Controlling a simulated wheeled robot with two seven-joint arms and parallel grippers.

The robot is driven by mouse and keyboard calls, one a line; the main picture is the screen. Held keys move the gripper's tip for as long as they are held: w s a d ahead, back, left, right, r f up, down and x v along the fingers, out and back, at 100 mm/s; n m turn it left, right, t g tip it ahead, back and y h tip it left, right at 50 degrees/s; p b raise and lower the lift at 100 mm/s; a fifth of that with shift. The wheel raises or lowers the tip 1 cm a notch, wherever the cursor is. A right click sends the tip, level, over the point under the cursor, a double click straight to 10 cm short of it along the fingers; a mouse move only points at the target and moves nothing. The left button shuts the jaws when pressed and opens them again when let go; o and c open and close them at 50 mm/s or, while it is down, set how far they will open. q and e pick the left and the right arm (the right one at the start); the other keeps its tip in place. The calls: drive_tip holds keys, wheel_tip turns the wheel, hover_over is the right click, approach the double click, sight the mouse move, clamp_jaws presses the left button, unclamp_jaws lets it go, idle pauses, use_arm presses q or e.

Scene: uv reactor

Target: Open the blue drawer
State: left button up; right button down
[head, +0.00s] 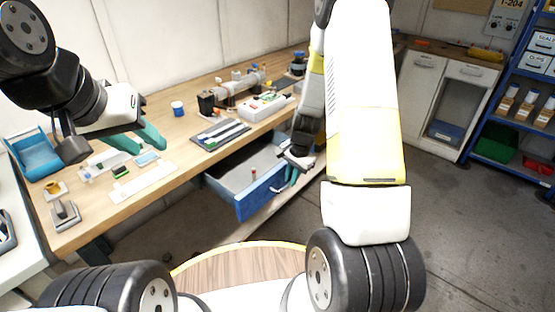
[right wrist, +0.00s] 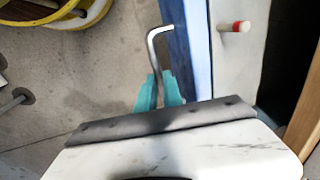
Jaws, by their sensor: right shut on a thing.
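The blue drawer (head: 262,197) hangs under the front of the wooden workbench and stands well pulled out, its pale inside showing. In the right wrist view its blue front panel (right wrist: 179,45) runs up the picture, with a bent metal handle (right wrist: 153,55) beside it. My right gripper (head: 289,178) is at the right end of the drawer front. Its teal fingers are shut on the handle in the right wrist view (right wrist: 158,90). My left gripper (head: 141,142) is above the left part of the bench, its teal fingers apart and empty.
A small red-topped item (head: 253,174) stands inside the drawer. The workbench (head: 185,150) carries a blue bin (head: 35,157), a blue cup (head: 177,108) and other parts. A white cabinet (head: 421,85) and blue shelf (head: 489,115) stand at right. A round wooden top (head: 235,270) is in front.

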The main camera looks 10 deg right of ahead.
drive_tip(key=s+d, duration=0.4)
drive_tip(key=s, duration=0.1)
idle(0.3)
drive_tip(key=c, duration=1.8)
unclamp_jaws()
drive_tip(key=shift+o, duration=0.2)
wheel_tip(320, 180, up, 8)
drive_tip(key=s, duration=0.1)
drive_tip(key=shift+d+f, duration=0.15)
drive_tip(key=shift+d, duration=0.2)
drive_tip(key=s+a+r+n+t+y, duration=0.15)
drive_tip(key=s+a+r+n, duration=0.25)
drive_tip(key=r, duration=0.7)
drive_tip(key=s+a+r+n+t+h, duration=0.1)
drive_tip(key=s+a+r+n+t, duration=0.2)
drive_tip(key=r, duration=0.7)
drive_tip(key=s+a+r+n, duration=0.1)
drive_tip(key=s+r+n, duration=0.3)
drive_tip(key=s, duration=0.5)
drive_tip(key=shift+s+a+r, duration=0.25)
drive_tip(key=shift+a+r, duration=0.1)
drive_tip(key=shift+r, duration=0.3)
